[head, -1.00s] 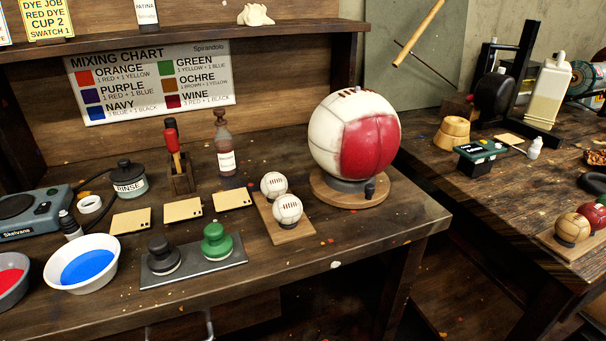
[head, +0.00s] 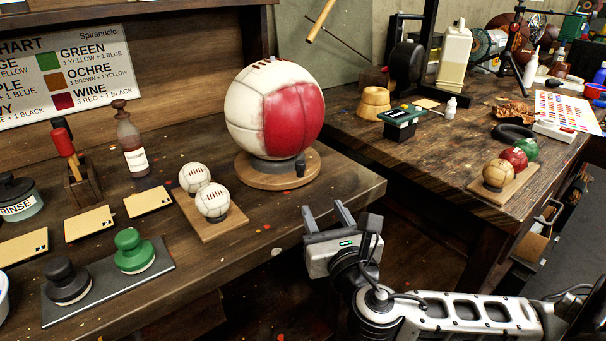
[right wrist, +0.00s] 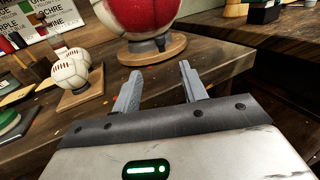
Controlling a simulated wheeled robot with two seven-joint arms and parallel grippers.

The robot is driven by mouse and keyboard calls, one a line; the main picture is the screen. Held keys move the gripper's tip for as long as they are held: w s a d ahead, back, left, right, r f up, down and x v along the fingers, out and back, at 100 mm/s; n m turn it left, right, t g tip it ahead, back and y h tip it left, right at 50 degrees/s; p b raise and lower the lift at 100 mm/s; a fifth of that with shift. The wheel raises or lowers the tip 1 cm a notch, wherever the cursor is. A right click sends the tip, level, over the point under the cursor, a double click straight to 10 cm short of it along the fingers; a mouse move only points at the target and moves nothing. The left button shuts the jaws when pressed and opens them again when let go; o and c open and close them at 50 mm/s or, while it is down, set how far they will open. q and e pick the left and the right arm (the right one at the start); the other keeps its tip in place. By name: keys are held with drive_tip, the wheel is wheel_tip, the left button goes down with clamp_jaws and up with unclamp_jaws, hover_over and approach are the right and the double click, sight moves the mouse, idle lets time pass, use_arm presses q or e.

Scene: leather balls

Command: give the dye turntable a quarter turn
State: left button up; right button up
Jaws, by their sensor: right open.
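The dye turntable (head: 262,178) is a round wooden disc near the bench's right end. A large white leather ball with a red-dyed panel (head: 274,108) sits on it in a dark ring. A short dark peg (head: 300,166) stands on the disc's front right edge. In the right wrist view the turntable (right wrist: 140,54) and its peg (right wrist: 160,44) show beyond the fingers. My right gripper (head: 328,213) is open and empty, in front of the bench edge and apart from the turntable; its fingers show in the right wrist view (right wrist: 160,85). My left gripper is not in view.
Two small white balls (head: 212,201) on a board stand left of the turntable. A dye bottle (head: 131,145), tan cards and a tray with black and green daubers (head: 134,252) lie further left. A second bench (head: 440,165) with tools and balls stands right, across a gap.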

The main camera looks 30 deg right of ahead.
sight(301, 168)
drive_tip(key=x, duration=1.4)
drive_tip(key=shift+w+d+f, duration=0.1)
drive_tip(key=shift+w, duration=0.25)
drive_tip(key=shift+c, duration=0.3)
clamp_jaws()
